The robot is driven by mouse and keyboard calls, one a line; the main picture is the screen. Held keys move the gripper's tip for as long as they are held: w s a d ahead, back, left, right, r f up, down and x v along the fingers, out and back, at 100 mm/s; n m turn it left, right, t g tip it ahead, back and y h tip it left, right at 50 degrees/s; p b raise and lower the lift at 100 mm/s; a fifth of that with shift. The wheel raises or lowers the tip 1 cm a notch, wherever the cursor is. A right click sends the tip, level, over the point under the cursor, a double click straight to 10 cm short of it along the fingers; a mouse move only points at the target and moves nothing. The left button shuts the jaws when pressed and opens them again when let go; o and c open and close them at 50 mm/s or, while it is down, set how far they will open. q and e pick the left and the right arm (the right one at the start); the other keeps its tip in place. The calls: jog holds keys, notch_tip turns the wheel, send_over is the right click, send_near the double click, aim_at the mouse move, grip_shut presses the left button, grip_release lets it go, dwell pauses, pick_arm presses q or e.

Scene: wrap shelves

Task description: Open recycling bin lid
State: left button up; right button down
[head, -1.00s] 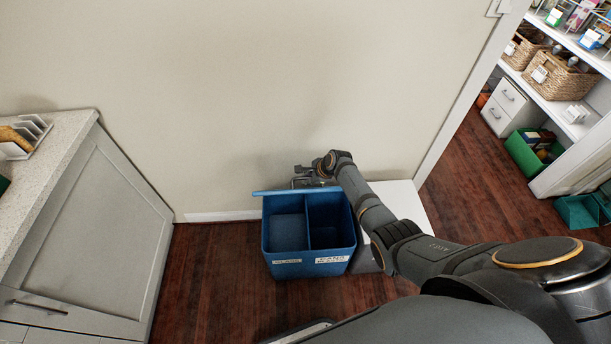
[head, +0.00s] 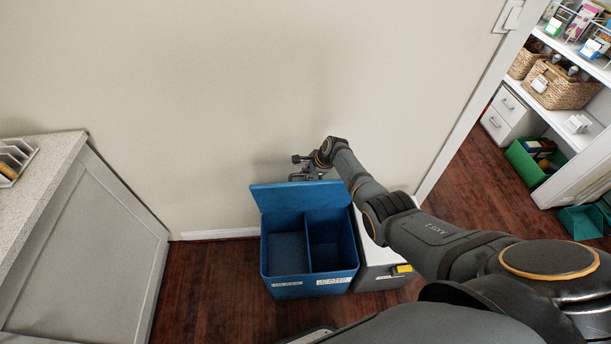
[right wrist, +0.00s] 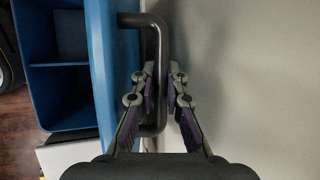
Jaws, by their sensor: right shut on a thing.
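The blue recycling bin (head: 310,286) stands on the floor against the wall. Its lid (head: 298,196) is raised, hinged at the back and leaning rearward, so the two compartments inside are open to view. My right gripper (head: 306,170) is behind the lid's top edge, near the wall, and partly hidden by the lid. In the right wrist view the lid (right wrist: 114,60) is edge-on and the bin's inside (right wrist: 55,70) shows at left. There my right gripper (right wrist: 159,80) has its fingers on both sides of the dark bar handle (right wrist: 155,118). My left gripper is out of view.
A grey-white bin with a yellow label (head: 385,278) stands right beside the blue bin, under my right arm. A cabinet with a countertop (head: 95,225) is at left. The doorway at right shows shelves with baskets (head: 560,88). Wooden floor is clear between cabinet and bin.

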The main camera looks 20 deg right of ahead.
jog(key=shift+w+r, duration=0.1)
jog(key=c, duration=1.7)
grip_release()
jog(key=shift+o, duration=0.2)
jog(key=v, duration=1.2)
